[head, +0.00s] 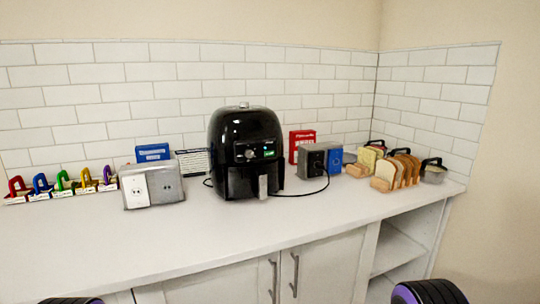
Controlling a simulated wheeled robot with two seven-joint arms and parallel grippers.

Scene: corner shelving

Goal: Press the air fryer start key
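The black air fryer (233,130) stands upright on the white counter (215,235), against the tiled wall. Its front faces me, with a small round dial (249,154) and a green-lit panel (268,152) beside it. The start key is too small to tell apart on that front. A grey handle (263,187) sticks out below the panel. Neither gripper shows in the head view; only black and purple parts of my arms show at the bottom edge. Nothing touches the air fryer's front.
A grey outlet box (167,188) stands left of the fryer, with coloured padlock-like items (63,181) farther left. A dark outlet box (312,161) with a black cord and a bread rack (400,172) stand right. The front counter is clear. Cabinet handles (294,275) jut out below.

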